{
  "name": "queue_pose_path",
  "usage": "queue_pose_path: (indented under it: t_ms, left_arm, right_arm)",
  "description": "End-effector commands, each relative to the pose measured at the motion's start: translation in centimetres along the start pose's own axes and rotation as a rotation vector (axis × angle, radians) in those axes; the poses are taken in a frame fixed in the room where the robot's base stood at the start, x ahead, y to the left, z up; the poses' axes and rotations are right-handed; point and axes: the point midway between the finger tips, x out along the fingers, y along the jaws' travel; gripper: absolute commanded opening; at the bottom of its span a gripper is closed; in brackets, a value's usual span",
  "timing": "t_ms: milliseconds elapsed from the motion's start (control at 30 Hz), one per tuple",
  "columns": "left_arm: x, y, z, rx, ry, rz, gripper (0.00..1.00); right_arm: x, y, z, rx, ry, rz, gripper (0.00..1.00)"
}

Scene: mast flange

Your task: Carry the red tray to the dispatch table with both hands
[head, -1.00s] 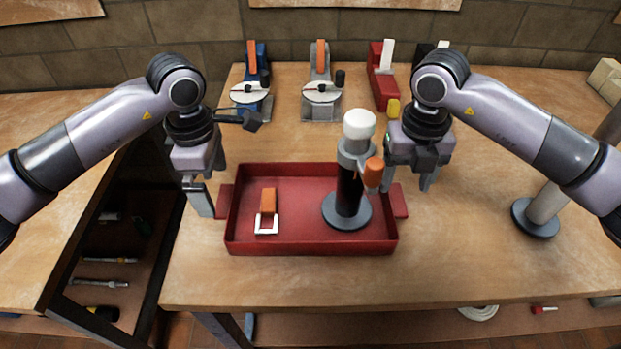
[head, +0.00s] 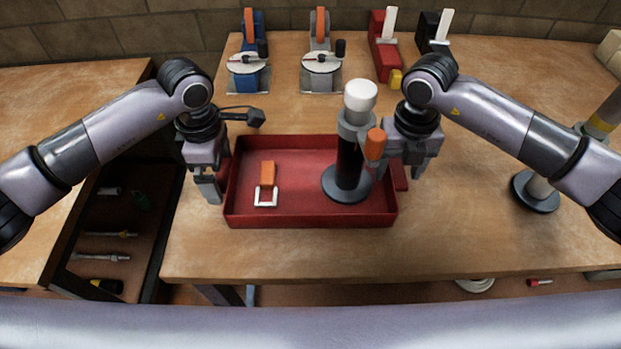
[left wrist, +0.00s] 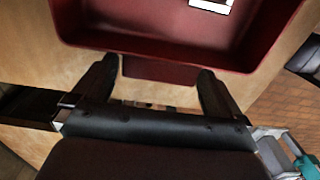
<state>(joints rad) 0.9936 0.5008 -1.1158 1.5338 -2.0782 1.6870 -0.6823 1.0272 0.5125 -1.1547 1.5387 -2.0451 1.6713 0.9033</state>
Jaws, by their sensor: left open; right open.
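The red tray (head: 290,219) lies on the wooden table and holds an orange-and-white clamp-like piece (head: 267,180) and a dark upright post with a white top (head: 349,165). My left gripper (head: 214,188) is open at the tray's left end. In the left wrist view its fingers (left wrist: 160,88) stand on either side of the tray's red end handle (left wrist: 160,71), with gaps to it. My right gripper (head: 403,170) is open at the tray's right end, by the right handle (head: 399,178), which it partly hides. I cannot tell whether its fingers straddle that handle.
Blue (head: 249,70) and grey (head: 321,70) devices with round plates stand behind the tray. Red (head: 383,45) and black (head: 436,35) ones stand further right. A grey post on a round base (head: 535,192) stands at right. Bare tabletop lies in front of the tray.

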Motion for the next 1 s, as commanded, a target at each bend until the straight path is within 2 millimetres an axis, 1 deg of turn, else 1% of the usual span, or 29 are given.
queue_pose_path:
  t_ms: [33,133,433,467,500,567,600,633,667,1000]
  left_arm:
    - [0.50,-0.05,0.03,0.000,0.000,-0.002,1.00]
    - [1.03,-0.01,0.03,0.001,0.000,0.000,1.00]
    - [1.21,0.00,0.02,0.001,0.000,0.001,1.00]
    - [1.20,0.00,0.02,0.001,0.000,0.001,0.94]
    - [1.19,0.00,0.02,0.001,0.000,0.001,0.80]
    - [1.19,0.00,0.02,0.001,0.000,0.001,0.61]
    - [1.18,0.00,0.02,0.001,0.000,0.000,0.48]
    - [1.18,0.00,0.02,0.001,0.000,0.000,0.44]
    - [1.17,0.00,0.02,0.001,0.000,0.000,0.44]
    - [0.84,0.07,0.04,0.001,-0.002,0.003,0.44]
  right_arm:
    - [0.51,0.03,-0.05,0.000,0.002,0.001,0.64]
    - [1.01,0.03,-0.02,0.000,0.000,0.001,0.64]
    - [1.20,0.03,-0.01,0.000,-0.001,0.001,0.64]
    - [1.20,0.03,-0.01,0.000,-0.001,0.001,0.57]
    - [1.19,0.03,-0.01,0.000,-0.001,0.001,0.44]
    - [1.19,0.03,-0.01,0.000,0.000,0.001,0.25]
    - [1.19,0.03,-0.01,0.000,-0.001,0.001,0.12]
    - [1.18,0.03,-0.01,0.000,-0.001,0.001,0.02]
    - [1.18,0.03,-0.01,0.000,-0.001,0.001,0.00]
    - [0.86,0.05,0.06,0.000,-0.003,0.002,0.00]
